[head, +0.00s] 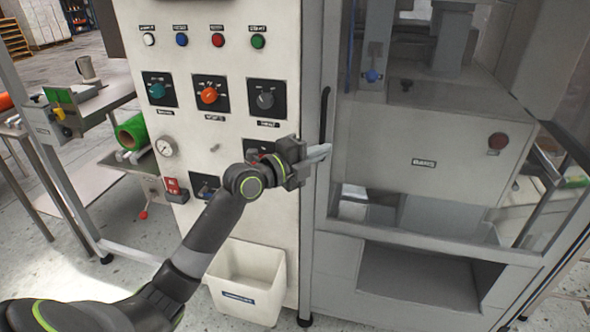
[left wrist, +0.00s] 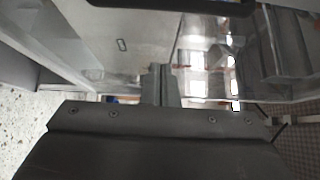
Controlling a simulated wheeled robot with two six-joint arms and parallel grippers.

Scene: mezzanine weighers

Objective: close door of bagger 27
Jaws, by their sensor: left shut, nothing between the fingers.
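The bagger's clear door, in a grey frame (head: 430,239), fills the right of the head view. I cannot tell whether it is fully shut or slightly ajar. Its upright black handle (head: 325,105) is on the left frame bar. My left gripper (head: 325,153) is shut and empty, its fingertips by the frame bar just below the handle. Whether they touch the door is unclear. In the left wrist view the shut fingers (left wrist: 160,84) point at the machine, and a dark bar, likely the handle (left wrist: 165,4), crosses the top edge. My right gripper is not in view.
A white control panel (head: 215,120) with buttons and knobs stands left of the door, behind my left arm. A white bin (head: 247,282) hangs low on it. A side table with a green roll (head: 131,132) is further left. Open floor (head: 50,265) lies at lower left.

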